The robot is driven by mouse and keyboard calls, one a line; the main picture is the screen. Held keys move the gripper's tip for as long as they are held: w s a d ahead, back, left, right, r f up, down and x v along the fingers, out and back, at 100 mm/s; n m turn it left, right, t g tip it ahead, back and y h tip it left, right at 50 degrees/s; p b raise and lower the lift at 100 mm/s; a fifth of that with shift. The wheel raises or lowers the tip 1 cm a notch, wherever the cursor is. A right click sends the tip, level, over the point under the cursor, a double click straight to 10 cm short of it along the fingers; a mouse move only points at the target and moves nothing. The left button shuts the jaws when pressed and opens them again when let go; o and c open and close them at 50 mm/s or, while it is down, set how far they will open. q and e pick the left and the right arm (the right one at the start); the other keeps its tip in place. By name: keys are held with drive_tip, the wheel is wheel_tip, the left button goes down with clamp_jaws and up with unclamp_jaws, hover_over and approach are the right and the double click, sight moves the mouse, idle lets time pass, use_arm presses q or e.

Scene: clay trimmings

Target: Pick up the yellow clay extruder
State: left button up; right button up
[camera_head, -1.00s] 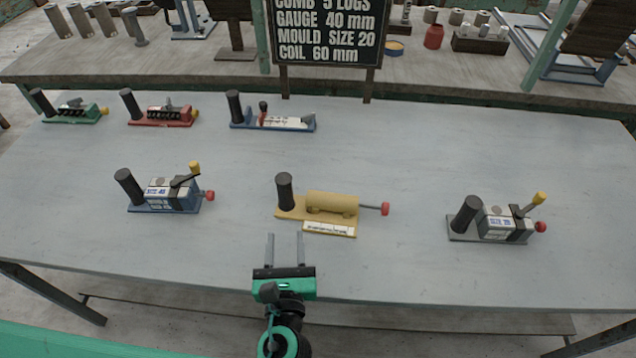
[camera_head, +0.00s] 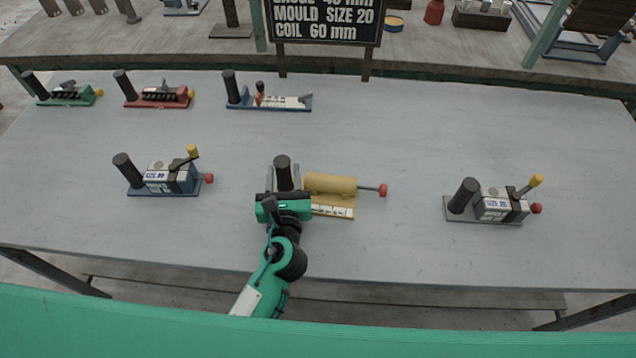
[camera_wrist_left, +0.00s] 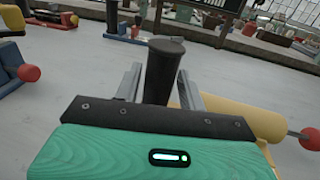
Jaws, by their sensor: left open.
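The yellow clay extruder (camera_head: 330,184) lies on the grey table, with a yellow barrel, a rod ending in a red knob at the right, and a dark upright handle (camera_head: 282,168) at its left end. My left gripper (camera_head: 283,185) is open at that handle. In the left wrist view the dark handle (camera_wrist_left: 163,70) stands between the two open fingers, and the yellow barrel (camera_wrist_left: 245,115) shows to their right. The gripper hides the extruder's left base. I cannot tell whether either finger touches the handle. My right gripper is not in view.
A blue tool (camera_head: 165,178) stands to the left and a grey one (camera_head: 493,204) to the right. Green (camera_head: 66,94), red (camera_head: 160,94) and blue-based (camera_head: 270,100) tools line the back. A sign (camera_head: 325,20) stands behind them. Table between the rows is clear.

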use_arm(q)
drive_tip(key=shift+w+a, duration=0.15)
drive_tip(key=shift+w, duration=0.65)
drive_tip(key=shift+w+a, duration=0.1)
drive_tip(key=shift+w, duration=0.65)
drive_tip(key=shift+c, duration=0.4)
clamp_jaws()
drive_tip(key=shift+r, duration=0.1)
